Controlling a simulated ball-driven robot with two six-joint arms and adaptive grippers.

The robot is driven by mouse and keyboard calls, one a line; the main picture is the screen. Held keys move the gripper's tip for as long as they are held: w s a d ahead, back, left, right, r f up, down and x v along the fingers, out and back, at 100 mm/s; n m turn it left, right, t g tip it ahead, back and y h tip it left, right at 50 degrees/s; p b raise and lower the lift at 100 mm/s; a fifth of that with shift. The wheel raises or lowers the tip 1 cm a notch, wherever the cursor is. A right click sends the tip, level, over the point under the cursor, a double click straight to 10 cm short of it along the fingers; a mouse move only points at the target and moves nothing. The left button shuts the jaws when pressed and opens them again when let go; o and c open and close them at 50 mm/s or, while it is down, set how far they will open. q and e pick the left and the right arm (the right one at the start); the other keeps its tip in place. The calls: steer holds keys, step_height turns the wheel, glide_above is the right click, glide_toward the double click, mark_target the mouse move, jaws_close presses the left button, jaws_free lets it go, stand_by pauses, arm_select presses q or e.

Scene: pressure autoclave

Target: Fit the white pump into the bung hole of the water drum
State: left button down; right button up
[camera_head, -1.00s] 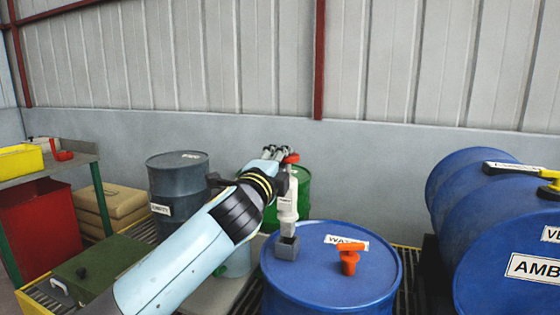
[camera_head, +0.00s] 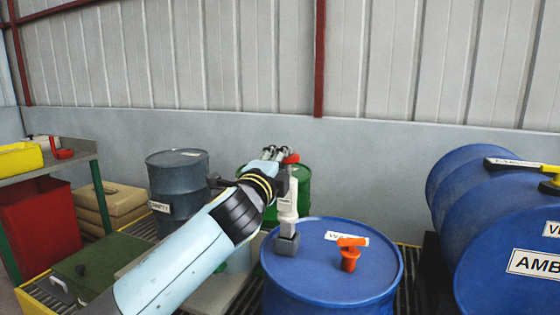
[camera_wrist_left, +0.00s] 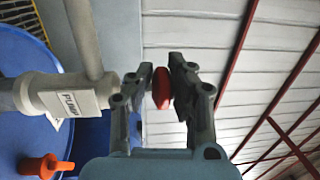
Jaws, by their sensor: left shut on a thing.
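The white pump (camera_head: 287,207) is upright at the left part of the water drum's lid, with a grey block at its lower end. Its label and side tube show in the left wrist view (camera_wrist_left: 75,98). The blue water drum (camera_head: 330,290) stands front centre with a white label. Whether the block touches the lid is unclear, and I cannot make out the bung hole. My left gripper (camera_head: 285,158) is shut on the pump's red top, seen between the fingers in the wrist view (camera_wrist_left: 162,88). My right gripper is not in view.
An orange tap-like fitting (camera_head: 350,254) stands on the drum lid, right of the pump. A grey drum (camera_head: 178,180) and green drum (camera_head: 303,190) stand behind. Large blue drums (camera_head: 515,225) lie at right. A green-topped box (camera_head: 98,263) and a shelf (camera_head: 50,162) are at left.

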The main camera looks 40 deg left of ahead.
arm_select(q)
steer(key=shift+f+b, duration=1.75)
steer(key=shift+f, duration=0.2)
steer(key=c, duration=1.3)
jaws_free()
steer(key=shift+r, duration=0.1)
steer(key=shift+o, duration=0.6)
steer(key=shift+s, duration=0.1)
steer(key=v, duration=1.2)
